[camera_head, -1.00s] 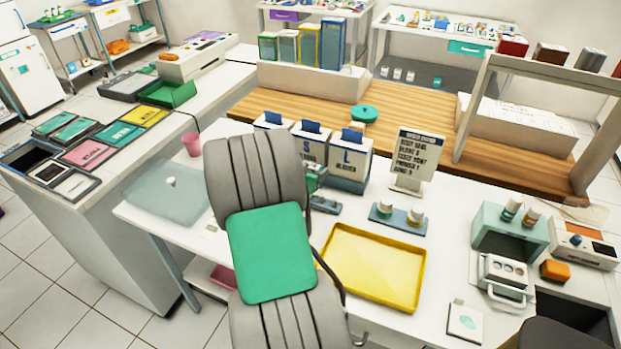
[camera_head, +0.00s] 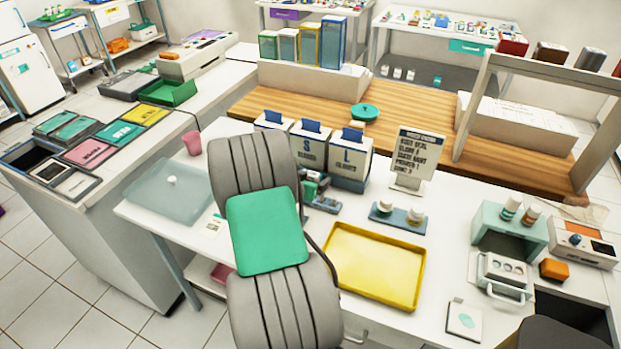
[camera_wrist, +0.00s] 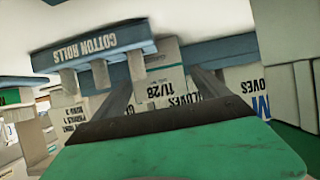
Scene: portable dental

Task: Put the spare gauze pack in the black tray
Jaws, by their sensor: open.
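A small white square packet with a teal mark (camera_head: 464,319), which looks like the gauze pack, lies on the white table right of the yellow tray. I cannot tell for sure which thing is the black tray.
The yellow tray (camera_head: 333,281) is empty beside my arm. A sign (camera_head: 417,158), a blue holder with two small jars (camera_head: 414,228) and a teal box unit (camera_head: 490,219) stand on the table. A pink cup (camera_head: 192,143) and a translucent tray (camera_head: 168,205) are at left.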

